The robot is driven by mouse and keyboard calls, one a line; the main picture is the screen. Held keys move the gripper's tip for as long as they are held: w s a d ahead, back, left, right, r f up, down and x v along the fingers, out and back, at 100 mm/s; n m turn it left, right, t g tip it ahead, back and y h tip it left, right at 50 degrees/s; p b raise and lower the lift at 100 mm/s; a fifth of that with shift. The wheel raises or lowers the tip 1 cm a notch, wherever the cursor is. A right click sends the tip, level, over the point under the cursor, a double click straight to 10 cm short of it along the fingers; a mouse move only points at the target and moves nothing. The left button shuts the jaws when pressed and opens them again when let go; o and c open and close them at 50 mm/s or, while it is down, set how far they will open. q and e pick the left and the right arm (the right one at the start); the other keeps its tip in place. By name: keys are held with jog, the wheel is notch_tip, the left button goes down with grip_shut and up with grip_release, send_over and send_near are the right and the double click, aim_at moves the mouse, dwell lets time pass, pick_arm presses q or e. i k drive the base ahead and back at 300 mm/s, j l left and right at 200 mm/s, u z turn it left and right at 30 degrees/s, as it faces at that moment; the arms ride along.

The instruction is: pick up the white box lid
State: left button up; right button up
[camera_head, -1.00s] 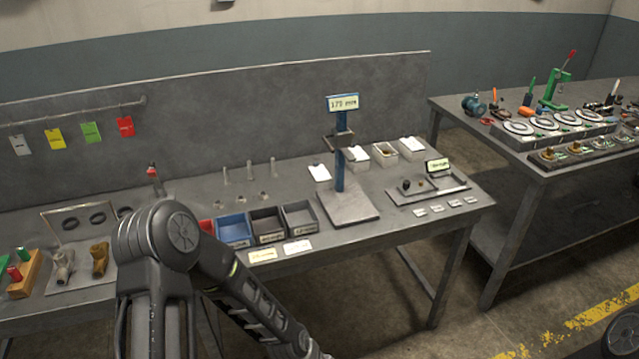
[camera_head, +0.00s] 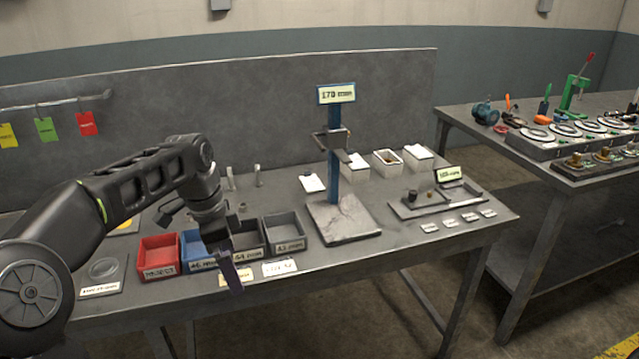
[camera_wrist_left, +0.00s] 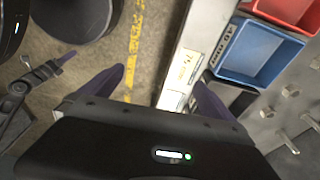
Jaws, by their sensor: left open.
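A flat white piece (camera_head: 313,183), which looks like the white box lid, lies on the bench left of the blue post in the head view. White boxes stand right of the post: one (camera_head: 356,171) with a white top, an open middle one (camera_head: 388,168), and another (camera_head: 419,163) with a white top. My left gripper (camera_head: 231,272) is open and empty above the front of the bins, left of and nearer than the flat piece. Its spread fingers show in the left wrist view (camera_wrist_left: 160,88), which does not show the lid. My right gripper (camera_wrist_left: 55,66) seems to show there, its jaws unclear.
Red (camera_head: 159,267), blue (camera_head: 197,266) and grey bins (camera_head: 287,248) line the front of the bench. The blue post (camera_head: 334,180) with its base plate and display stands beside the flat white piece. Small metal pegs (camera_head: 258,177) rise behind the bins. A tray (camera_head: 436,202) lies right.

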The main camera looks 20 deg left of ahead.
aim_at(312, 182)
jog(key=i, duration=1.6)
